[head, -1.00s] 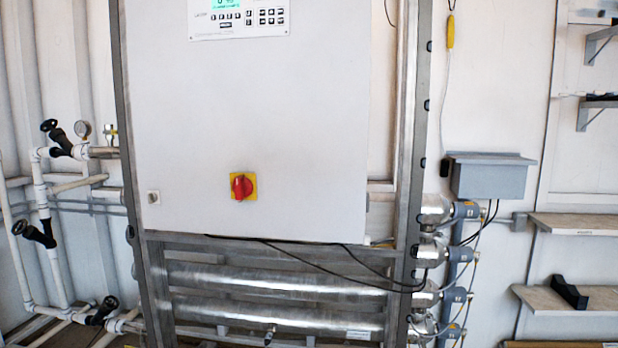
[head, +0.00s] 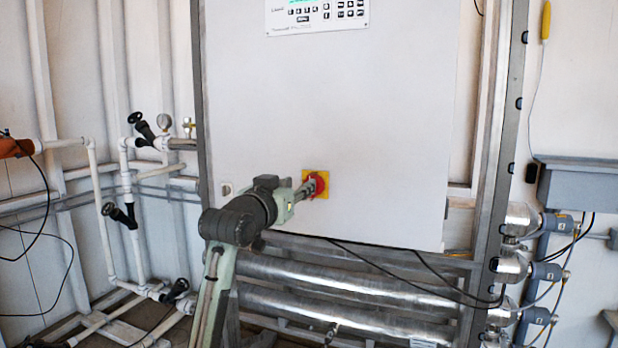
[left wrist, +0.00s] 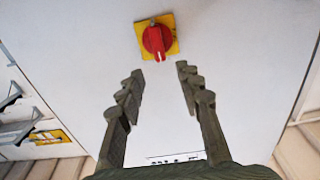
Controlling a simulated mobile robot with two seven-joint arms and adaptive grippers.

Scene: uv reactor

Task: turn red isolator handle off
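The red isolator handle (head: 320,184) sits on a yellow square plate (head: 325,174) low on the white cabinet door. The left wrist view, which is upside down, shows the red handle (left wrist: 155,40) just beyond my fingertips, with its grip bar roughly in line with the gap between them. My left gripper (left wrist: 160,69) is open and empty, its two fingers well apart. In the head view my left gripper (head: 307,189) points at the handle from the left and partly covers it. I cannot tell there whether it touches. My right gripper is not in view.
The cabinet door (head: 340,110) is flat and clear around the handle, with a keypad panel (head: 317,14) above. Steel tubes (head: 340,295) and black cables (head: 400,282) run below. White pipes with black valves (head: 140,118) stand at left, a grey box (head: 580,188) at right.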

